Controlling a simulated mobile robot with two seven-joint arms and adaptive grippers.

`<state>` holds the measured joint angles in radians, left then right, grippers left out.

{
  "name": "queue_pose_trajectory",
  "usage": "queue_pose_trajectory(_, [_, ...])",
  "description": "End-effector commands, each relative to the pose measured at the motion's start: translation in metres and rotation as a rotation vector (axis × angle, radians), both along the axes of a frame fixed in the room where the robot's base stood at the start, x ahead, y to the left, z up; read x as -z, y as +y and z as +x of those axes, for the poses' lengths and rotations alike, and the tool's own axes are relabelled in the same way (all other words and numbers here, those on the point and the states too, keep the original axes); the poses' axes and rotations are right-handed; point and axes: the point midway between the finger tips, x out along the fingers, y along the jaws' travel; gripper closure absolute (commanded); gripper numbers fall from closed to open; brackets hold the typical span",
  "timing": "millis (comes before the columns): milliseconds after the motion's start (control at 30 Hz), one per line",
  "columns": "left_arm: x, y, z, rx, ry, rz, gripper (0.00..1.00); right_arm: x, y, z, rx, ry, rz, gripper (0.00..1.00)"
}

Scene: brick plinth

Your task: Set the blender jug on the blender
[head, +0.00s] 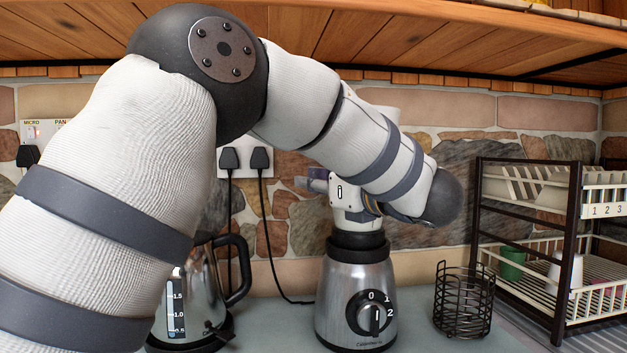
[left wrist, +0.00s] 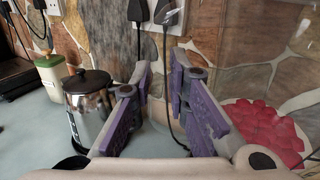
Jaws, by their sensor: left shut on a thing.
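The blender base (head: 356,300) is silver with a black dial and stands upright on the counter. My left gripper (head: 318,184) is above it, its purple-padded fingers toward the left. These fingers (left wrist: 170,105) stand apart in the left wrist view, shut on what seems to be the clear blender jug (left wrist: 238,72), whose glass shows faintly at right. My forearm hides most of the jug in the head view. A pale part shows just above the dark collar (head: 358,243) on the base; I cannot tell whether the jug is fully seated. My right gripper is not in view.
A kettle (head: 202,285) stands left of the blender. A black wire basket (head: 463,305) and a dish rack (head: 540,265) stand at right. Plugs with cords (head: 262,160) hang behind. A wooden shelf (head: 400,45) is overhead.

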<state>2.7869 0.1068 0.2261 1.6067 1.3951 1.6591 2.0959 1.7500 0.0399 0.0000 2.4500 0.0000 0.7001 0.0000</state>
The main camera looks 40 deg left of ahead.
Motion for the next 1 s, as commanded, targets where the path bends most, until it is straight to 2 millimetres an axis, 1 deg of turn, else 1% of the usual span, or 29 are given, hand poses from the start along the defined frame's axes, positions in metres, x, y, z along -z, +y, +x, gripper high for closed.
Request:
queue_pose_trajectory(33, [-0.004, 0.000, -0.001, 0.000, -0.013, 0.004, 1.00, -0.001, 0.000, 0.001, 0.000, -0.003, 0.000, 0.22])
queue_pose_trajectory(500, [0.004, 0.000, -0.001, 0.000, -0.013, 0.004, 1.00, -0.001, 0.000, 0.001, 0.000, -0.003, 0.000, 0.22])
queue_pose_trajectory(533, [0.004, 0.000, -0.001, 0.000, -0.012, 0.004, 0.78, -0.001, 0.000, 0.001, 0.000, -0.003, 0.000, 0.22])
queue_pose_trajectory(567, [0.004, 0.000, -0.001, 0.000, -0.012, 0.004, 0.76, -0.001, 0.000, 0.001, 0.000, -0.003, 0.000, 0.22])
queue_pose_trajectory(767, [0.006, 0.000, -0.001, 0.000, -0.006, 0.002, 0.76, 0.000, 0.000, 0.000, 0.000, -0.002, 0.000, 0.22])
queue_pose_trajectory(833, [0.010, -0.001, 0.000, 0.000, 0.005, -0.003, 0.76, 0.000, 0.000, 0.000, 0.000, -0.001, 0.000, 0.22])
queue_pose_trajectory(1000, [0.009, -0.016, -0.002, 0.002, 0.002, -0.001, 0.76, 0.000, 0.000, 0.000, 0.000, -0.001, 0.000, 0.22])
